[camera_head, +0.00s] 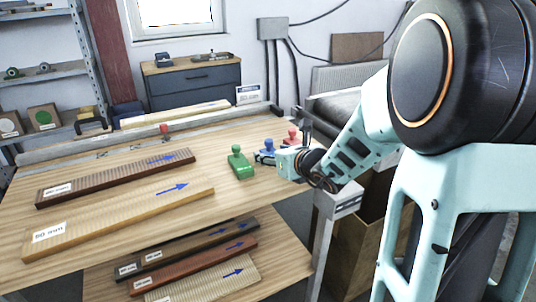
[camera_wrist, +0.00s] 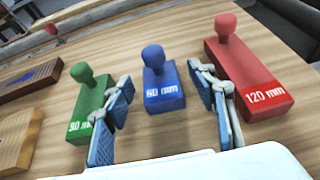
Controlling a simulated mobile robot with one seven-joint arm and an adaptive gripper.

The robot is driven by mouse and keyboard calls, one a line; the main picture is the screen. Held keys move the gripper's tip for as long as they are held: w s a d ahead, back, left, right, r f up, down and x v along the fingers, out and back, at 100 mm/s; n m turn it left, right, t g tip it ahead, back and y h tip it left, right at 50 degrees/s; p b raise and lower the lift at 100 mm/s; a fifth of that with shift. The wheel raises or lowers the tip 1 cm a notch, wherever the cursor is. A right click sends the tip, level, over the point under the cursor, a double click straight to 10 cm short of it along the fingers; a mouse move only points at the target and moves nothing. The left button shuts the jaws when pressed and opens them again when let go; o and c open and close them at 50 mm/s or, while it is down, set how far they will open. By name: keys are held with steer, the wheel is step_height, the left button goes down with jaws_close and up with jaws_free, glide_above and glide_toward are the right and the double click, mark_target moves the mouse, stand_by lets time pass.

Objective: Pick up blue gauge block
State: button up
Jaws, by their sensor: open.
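The blue gauge block (camera_wrist: 163,92) has a round knob on top and a "60 mm" label, and stands upright on the wooden table. In the wrist view it lies between and just beyond my open gripper's fingers (camera_wrist: 163,108), which have blue pads and hold nothing. In the head view the blue block (camera_head: 265,157) is partly hidden behind my gripper (camera_head: 280,160). The green gauge block (camera_wrist: 92,105), labelled "90 mm", stands left of the left finger. The red gauge block (camera_wrist: 245,75), labelled "120 mm", stands right of the right finger.
Long slatted boards (camera_head: 120,218) with blue arrows lie on the left of the table (camera_head: 215,205). More boards (camera_head: 190,245) lie on a lower shelf. A metal rail (camera_head: 75,148) runs along the back edge. The green and red blocks stand close to the fingers.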

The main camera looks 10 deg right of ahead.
steer(key=shift+c, duration=0.2)
steer(key=shift+w, duration=0.1)
steer(key=c, duration=1.3)
steer(key=shift+r, duration=0.1)
steer(key=shift+c, duration=0.2)
